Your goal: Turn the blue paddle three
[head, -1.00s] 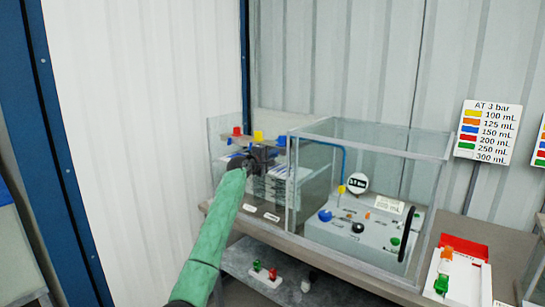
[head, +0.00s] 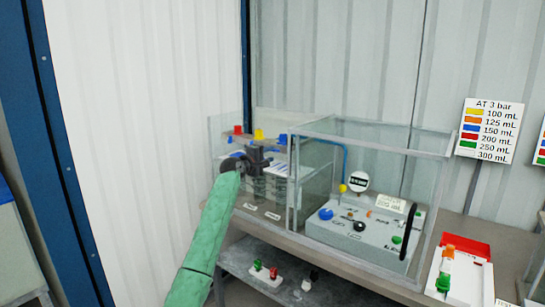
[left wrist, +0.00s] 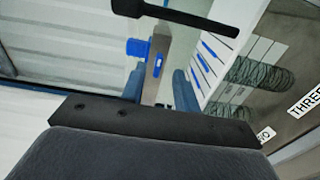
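The blue paddle (head: 283,139) is at the right end of a row on top of the pump unit, right of a yellow one (head: 258,135) and a red one (head: 238,130). My left gripper (head: 262,157) is in front of the row, just left of and below the blue paddle. In the left wrist view a blue block (left wrist: 138,47) stands beside a grey upright, beyond my left fingertips (left wrist: 158,88). The fingers are apart, one on each side of the upright; contact is not clear. My right gripper is not in view.
A glass case (head: 375,135) with a grey control panel (head: 360,236) stands right of the pump unit. A dark bar (left wrist: 190,14) crosses the top of the left wrist view. A lower shelf (head: 250,270) holds small red and green parts.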

